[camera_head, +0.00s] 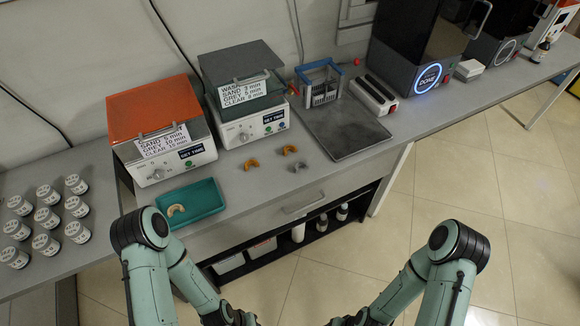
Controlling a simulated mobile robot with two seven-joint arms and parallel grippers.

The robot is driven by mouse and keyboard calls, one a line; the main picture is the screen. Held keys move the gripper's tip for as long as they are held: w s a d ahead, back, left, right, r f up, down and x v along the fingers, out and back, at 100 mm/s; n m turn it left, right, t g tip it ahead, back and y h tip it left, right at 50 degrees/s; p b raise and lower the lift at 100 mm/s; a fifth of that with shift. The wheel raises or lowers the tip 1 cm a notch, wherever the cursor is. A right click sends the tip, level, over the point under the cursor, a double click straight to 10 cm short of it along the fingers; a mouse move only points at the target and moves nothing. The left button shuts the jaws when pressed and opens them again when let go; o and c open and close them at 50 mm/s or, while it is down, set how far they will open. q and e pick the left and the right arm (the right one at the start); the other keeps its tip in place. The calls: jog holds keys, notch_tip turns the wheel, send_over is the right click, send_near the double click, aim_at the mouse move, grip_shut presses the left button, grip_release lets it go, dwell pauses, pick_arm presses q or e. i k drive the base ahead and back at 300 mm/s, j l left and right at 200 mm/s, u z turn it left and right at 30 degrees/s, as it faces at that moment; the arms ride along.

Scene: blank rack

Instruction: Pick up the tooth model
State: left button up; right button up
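Several small arch-shaped tooth models are on the bench. A beige one (176,210) lies in a teal tray (207,193) near the front edge. An orange one (251,164) lies right of the tray on the bare bench top. My two arms reach down along the bottom of the view, in front of the bench. Both grippers are out of view, so whether they hold anything is hidden. None of the models is touched by my visible arm parts.
Behind the tray stand an orange-lidded machine (155,125) and a grey-lidded machine (243,95). Several white jars (47,217) stand at left. A dark flat plate (345,128), a blue-framed rack (320,83) and dark printers (425,45) are at right. Below is an open shelf.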

aim_at(303, 164)
jog(key=i+l, duration=0.15)
jog(key=l, duration=0.2)
jog(key=i+l, duration=0.2)
jog(key=l, duration=0.2)
jog(key=i+l+u, duration=0.15)
jog(key=l, duration=0.15)
jog(key=l+u, duration=0.15)
jog(key=l, duration=0.15)
jog(key=i+l+u, duration=0.15)
jog(key=l, duration=0.15)
